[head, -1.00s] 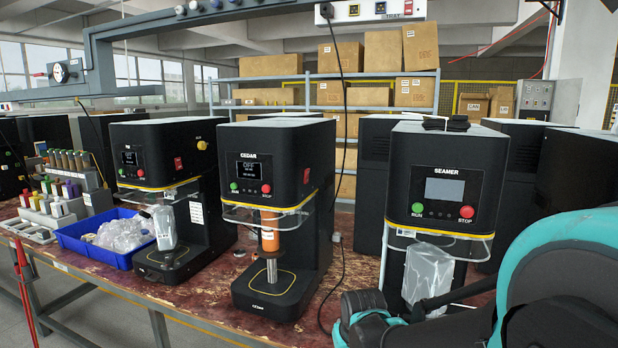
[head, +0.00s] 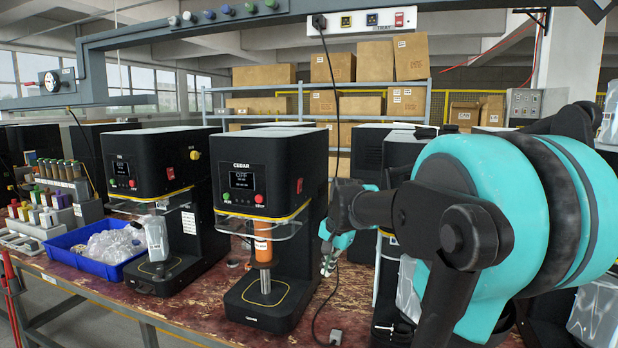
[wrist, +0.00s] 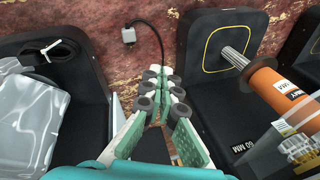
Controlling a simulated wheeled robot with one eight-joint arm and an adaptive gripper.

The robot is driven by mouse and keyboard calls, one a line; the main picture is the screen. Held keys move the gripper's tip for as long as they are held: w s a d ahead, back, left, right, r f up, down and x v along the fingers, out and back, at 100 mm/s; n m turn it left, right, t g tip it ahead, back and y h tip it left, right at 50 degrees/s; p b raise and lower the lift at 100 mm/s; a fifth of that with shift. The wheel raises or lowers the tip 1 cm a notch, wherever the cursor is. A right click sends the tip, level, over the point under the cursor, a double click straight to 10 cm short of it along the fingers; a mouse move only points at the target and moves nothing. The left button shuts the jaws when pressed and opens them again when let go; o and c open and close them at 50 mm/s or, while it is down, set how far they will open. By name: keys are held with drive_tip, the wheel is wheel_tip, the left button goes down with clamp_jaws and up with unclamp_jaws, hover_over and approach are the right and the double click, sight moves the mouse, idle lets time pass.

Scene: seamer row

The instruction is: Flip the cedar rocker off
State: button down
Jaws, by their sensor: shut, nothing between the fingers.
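The black CEDAR machine (head: 262,160) stands in the middle of the bench; its small screen (head: 242,180) reads OFF. A small red rocker (head: 300,185) sits on the right side of its upper housing. Which way the rocker is tipped is too small to tell. My gripper (head: 329,268) hangs just right of this machine, lower than the rocker and apart from it. In the wrist view my gripper's fingertips (wrist: 166,80) are together and empty, pointing over the bench. The CEDAR base (wrist: 225,50) and its orange cylinder (wrist: 275,92) are on the right there; the rocker is not visible.
Another machine (head: 150,160) with its own red rocker stands left, beside a blue bin (head: 95,262). A cable (head: 318,315) and plug lie on the bench (head: 205,308). The SEAMER (head: 400,160) is partly hidden behind my arm. A power strip (head: 360,19) hangs above.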

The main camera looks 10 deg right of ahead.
sight(300, 186)
drive_tip(key=w+d+r+m, duration=0.1)
drive_tip(key=w+r+m, duration=0.2)
drive_tip(key=r, duration=0.7)
drive_tip(key=w+d+r+m+y, duration=0.1)
drive_tip(key=w+r+m, duration=0.1)
drive_tip(key=r+m, duration=0.5)
drive_tip(key=w+d+r+m+g+y, duration=0.1)
drive_tip(key=w+r+m, duration=0.2)
drive_tip(key=r, duration=1.2)
drive_tip(key=shift+w+d+r+m, duration=0.25)
drive_tip(key=shift+w+m, duration=0.1)
drive_tip(key=shift+m, duration=0.55)
drive_tip(key=w+a+f, duration=0.3)
drive_tip(key=a+f, duration=0.3)
drive_tip(key=f, duration=0.3)
drive_tip(key=shift+w+a, duration=0.25)
drive_tip(key=shift+w, duration=0.15)
drive_tip(key=shift+a+r, duration=0.1)
